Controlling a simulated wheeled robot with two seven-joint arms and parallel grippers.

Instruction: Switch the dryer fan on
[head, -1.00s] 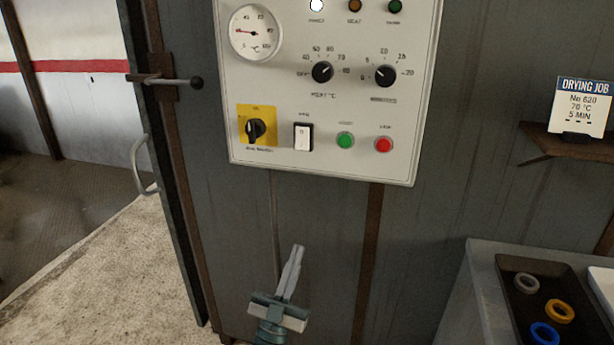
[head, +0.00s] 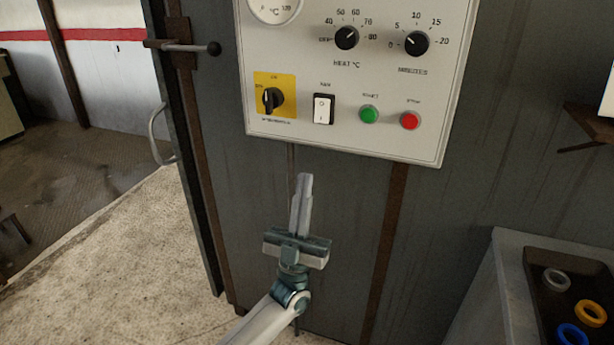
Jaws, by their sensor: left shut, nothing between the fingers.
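The fan switch (head: 323,109) is a white rocker in a black frame, low on the pale control panel (head: 300,58), under a small label. It sits between the black rotary switch on a yellow plate (head: 272,98) and the green button (head: 369,114). My left gripper (head: 304,178) is shut and empty, with its fingers pointing up. In the picture it is below the panel's lower edge and a little left of the rocker, apart from it. The rocker is in full view. My right gripper is not in view.
A red button (head: 409,120) is right of the green one. The heat knob (head: 346,37) and the minutes knob (head: 416,43) are above. A dark tray (head: 541,282) with coloured rings stands at lower right.

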